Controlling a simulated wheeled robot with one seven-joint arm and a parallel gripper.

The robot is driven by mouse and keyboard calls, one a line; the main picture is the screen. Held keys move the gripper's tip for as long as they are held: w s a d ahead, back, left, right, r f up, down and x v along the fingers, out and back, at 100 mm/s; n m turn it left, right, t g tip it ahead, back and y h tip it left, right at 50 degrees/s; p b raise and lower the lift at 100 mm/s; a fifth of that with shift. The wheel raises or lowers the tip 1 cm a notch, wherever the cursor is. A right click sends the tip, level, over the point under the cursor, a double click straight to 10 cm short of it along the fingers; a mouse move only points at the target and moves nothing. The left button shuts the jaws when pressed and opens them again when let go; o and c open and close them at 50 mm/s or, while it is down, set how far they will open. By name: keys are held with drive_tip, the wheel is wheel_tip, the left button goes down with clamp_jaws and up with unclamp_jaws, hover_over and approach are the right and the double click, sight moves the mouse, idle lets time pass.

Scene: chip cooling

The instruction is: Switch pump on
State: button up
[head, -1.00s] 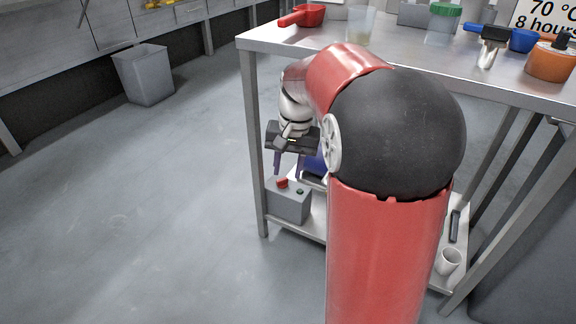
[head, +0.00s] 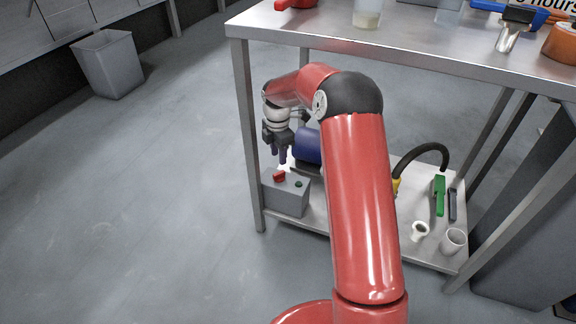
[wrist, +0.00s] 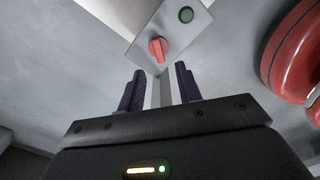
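A grey control box (head: 287,198) stands at the left end of the table's lower shelf. On it are a red knob (head: 279,176) and a small green lamp or button (head: 298,184). In the wrist view the red knob (wrist: 158,50) lies just past the fingertips, roughly between them in the picture, with the dark green round part (wrist: 186,15) up and right of it. My gripper (head: 277,158) is above the box; in the wrist view its dark fingers (wrist: 160,80) are spread with nothing between them. A blue pump-like body (head: 308,145) sits behind, partly hidden by my arm.
The steel table (head: 330,42) carries containers and tools above the shelf. A table leg (head: 250,150) stands close left of the box. The shelf also holds a black hose (head: 432,149), a green tool (head: 439,195) and a white cup (head: 453,241).

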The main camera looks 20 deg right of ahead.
sight(279, 173)
drive_tip(key=shift+w+f, duration=0.1)
drive_tip(key=shift+f, duration=0.25)
wheel_tip(279, 173, down, 7)
drive_tip(key=shift+f+b, duration=0.2)
drive_tip(key=shift+b, duration=0.5)
clamp_jaws()
